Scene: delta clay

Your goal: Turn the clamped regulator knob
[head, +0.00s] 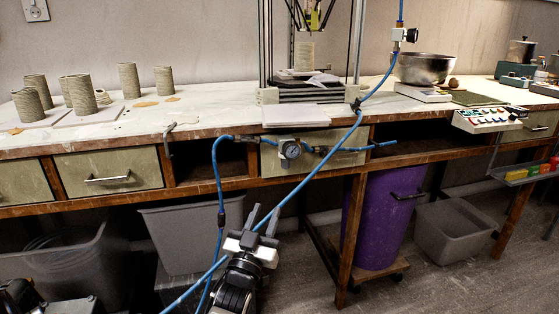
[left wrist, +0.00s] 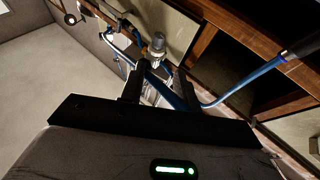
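The regulator (head: 290,149) with its round gauge sits at the bench's front edge, in line with blue hoses. In the left wrist view a grey rounded cap that looks like its knob (left wrist: 158,43) lies beyond and between my fingertips. My left gripper (head: 265,211) is below and left of the regulator, fingers pointing up, apart and empty. It also shows in the left wrist view (left wrist: 157,76), where a blue hose crosses between or behind its fingers; I cannot tell which. The clamp is not clear. My right gripper is not in view.
A blue hose (head: 309,177) slants down across the bench front, close to my left gripper. Drawers (head: 108,168) line the bench front. A purple bin (head: 381,220) and grey tubs (head: 455,232) stand below. Clay cylinders (head: 129,80) and a printer base (head: 300,95) stand on top.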

